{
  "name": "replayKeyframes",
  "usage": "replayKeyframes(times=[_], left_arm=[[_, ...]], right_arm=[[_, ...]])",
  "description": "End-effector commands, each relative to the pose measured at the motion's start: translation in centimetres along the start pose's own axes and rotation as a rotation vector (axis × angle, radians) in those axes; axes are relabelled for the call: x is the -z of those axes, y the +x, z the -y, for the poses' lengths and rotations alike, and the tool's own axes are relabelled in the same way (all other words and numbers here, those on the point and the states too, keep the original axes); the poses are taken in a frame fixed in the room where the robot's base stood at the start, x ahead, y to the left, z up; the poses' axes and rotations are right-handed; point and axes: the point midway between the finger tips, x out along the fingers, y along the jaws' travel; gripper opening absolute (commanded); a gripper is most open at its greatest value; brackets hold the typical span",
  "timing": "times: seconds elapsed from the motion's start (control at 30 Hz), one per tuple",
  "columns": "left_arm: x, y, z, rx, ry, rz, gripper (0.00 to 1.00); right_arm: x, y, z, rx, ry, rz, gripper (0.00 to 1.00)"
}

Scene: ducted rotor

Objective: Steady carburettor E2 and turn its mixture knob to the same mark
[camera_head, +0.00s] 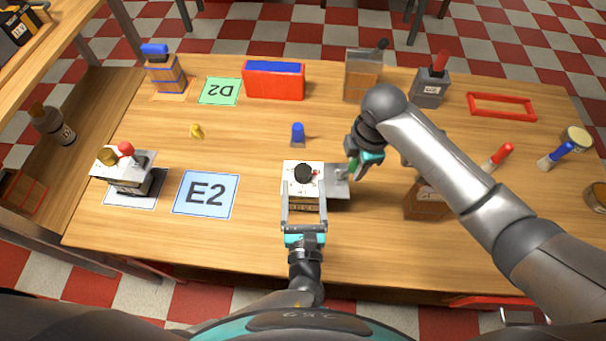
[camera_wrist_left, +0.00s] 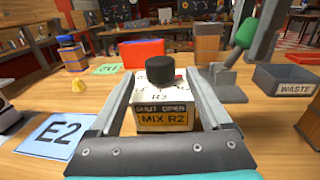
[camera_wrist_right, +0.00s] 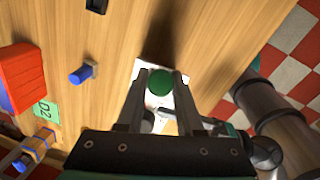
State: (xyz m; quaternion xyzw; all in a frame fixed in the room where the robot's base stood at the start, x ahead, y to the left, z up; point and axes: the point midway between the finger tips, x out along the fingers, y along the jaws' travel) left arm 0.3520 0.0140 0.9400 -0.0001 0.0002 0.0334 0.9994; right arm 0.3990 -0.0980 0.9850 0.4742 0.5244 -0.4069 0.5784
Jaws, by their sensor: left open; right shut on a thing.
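A white carburettor-like unit (camera_head: 297,187) with a black knob (camera_head: 303,173) on top stands mid-table. In the left wrist view its front label (camera_wrist_left: 163,118) reads "SHUT OPEN" and "MIX R2"; I see no E2 on it. My left gripper (camera_head: 304,205) is open, its fingers on either side of the unit; contact is unclear. My right gripper (camera_head: 355,168) is shut on a green knob (camera_wrist_right: 160,82) at the unit's right side; a grey bracket below it shows in the left wrist view (camera_wrist_left: 228,88). A blue card marked E2 (camera_head: 205,193) lies bare to the left.
A second unit (camera_head: 128,178) with red and yellow knobs stands far left. A blue peg (camera_head: 298,134) and yellow piece (camera_head: 197,131) lie behind. A red box (camera_head: 274,82) and green D2 card (camera_head: 220,91) are at the back. A brown block (camera_head: 425,203) stands near my right arm.

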Motion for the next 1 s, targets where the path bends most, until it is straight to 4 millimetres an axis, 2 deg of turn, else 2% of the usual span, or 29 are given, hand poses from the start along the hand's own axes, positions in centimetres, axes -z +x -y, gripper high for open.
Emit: replayKeyframes(times=[0.1,0.2,0.5,0.67,0.77,0.87,0.9,1.0], left_arm=[[0.0,-1.7,-0.1,0.000,0.001,0.000,0.81],[0.0,-2.5,0.0,0.001,0.001,0.000,0.81],[-0.1,-2.8,0.0,0.000,0.001,0.001,0.81],[-0.6,-1.7,-1.0,-0.020,-0.024,0.018,0.64],[-2.2,0.8,-3.6,-0.069,-0.091,0.064,0.64],[-4.3,4.6,-8.0,-0.147,-0.200,0.115,0.64],[-4.6,6.2,-10.0,-0.187,-0.249,0.114,0.64],[-3.9,9.6,-14.8,-0.299,-0.379,0.057,0.64]], right_arm=[[0.0,0.0,0.0,0.000,0.001,0.001,0.00],[0.0,0.0,0.0,0.000,0.001,0.000,0.00],[0.0,0.0,0.0,0.000,0.001,0.001,0.00],[0.0,0.0,0.0,0.000,0.001,0.001,0.00],[0.0,0.0,0.0,0.000,0.001,0.001,0.00],[0.0,0.0,0.0,0.001,0.000,0.001,0.00],[0.0,0.0,0.0,0.001,0.000,0.001,0.00],[0.0,0.0,0.0,0.001,0.000,0.000,0.00]])
